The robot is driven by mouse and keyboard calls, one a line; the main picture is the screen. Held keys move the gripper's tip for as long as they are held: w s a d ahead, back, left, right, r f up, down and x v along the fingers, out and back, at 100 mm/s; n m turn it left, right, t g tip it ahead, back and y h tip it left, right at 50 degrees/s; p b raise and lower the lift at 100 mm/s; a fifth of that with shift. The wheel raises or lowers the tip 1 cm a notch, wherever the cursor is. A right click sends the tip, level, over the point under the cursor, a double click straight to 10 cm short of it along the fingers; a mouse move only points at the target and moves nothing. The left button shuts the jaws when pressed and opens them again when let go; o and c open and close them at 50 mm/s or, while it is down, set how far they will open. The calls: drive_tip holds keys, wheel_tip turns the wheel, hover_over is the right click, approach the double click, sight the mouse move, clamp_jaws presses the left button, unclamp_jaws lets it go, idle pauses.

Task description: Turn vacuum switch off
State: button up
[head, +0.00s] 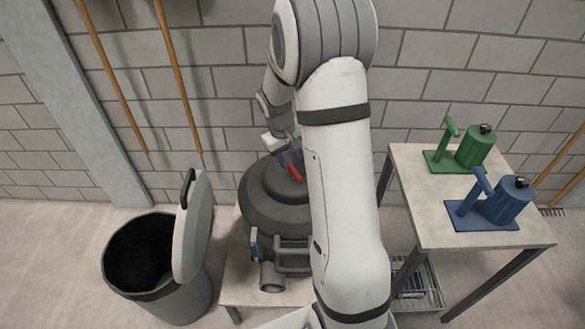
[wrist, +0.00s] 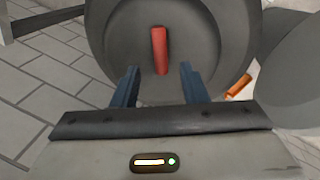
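The vacuum (head: 262,205) is a dark grey round canister standing on a low light platform. Its switch is a red bar on top, seen in the head view (head: 294,172) and in the wrist view (wrist: 159,50). In the wrist view the bar points away from me, nearly lengthwise. My gripper (wrist: 158,72) has two blue fingers spread apart, with the near end of the red switch showing between their tips. I cannot tell whether the fingers touch it. In the head view my arm hides the right part of the vacuum.
An open bin (head: 150,262) with its lid (head: 192,228) raised stands left of the vacuum. A table (head: 420,205) at the right holds a green device (head: 474,148) and a blue device (head: 505,203). Long wooden handles lean on the brick wall behind.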

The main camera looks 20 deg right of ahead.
sight(294, 172)
drive_tip(key=f, duration=0.4)
drive_tip(key=d+f, duration=0.1)
drive_tip(key=f, duration=0.1)
drive_tip(key=shift+w+d+f, duration=0.1)
drive_tip(key=shift+f, duration=0.15)
clamp_jaws()
